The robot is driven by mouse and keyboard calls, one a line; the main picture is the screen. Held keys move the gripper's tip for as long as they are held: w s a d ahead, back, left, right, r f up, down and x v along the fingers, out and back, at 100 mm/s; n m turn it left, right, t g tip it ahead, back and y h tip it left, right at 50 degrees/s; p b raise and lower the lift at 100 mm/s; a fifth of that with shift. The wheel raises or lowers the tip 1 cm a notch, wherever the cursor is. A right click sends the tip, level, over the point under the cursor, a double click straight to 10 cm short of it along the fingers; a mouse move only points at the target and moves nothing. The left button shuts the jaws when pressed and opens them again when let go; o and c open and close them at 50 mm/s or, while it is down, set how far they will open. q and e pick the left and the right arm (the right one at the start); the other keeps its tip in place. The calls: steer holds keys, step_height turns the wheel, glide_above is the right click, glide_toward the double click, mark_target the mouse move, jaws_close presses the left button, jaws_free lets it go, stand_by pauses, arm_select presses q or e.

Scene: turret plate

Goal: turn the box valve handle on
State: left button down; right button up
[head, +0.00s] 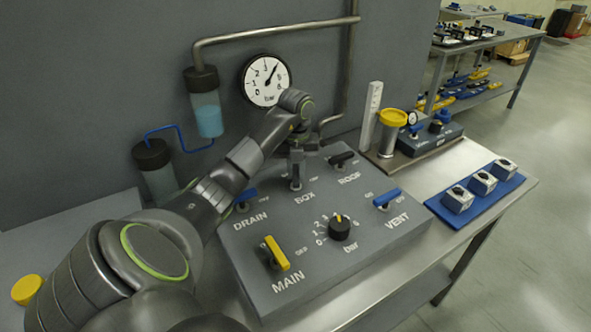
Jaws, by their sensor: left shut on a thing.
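The grey valve box (300,282) lies on the metal bench with its labelled top facing up. My left gripper (296,174) reaches down behind the BOX label and is shut on the box valve handle. That handle is mostly hidden by the fingers, so I cannot tell its angle. The round gauge (266,80) on the wall has its needle pointing up and right. My right gripper is not in view.
A blue mat (448,214) with small grey blocks lies at right.

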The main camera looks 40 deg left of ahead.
arm_select(q)
steer(key=n, duration=0.5)
steer(key=shift+n, duration=0.4)
stand_by(0.3)
steer(key=c, duration=1.4)
jaws_free()
steer(key=shift+o, duration=0.2)
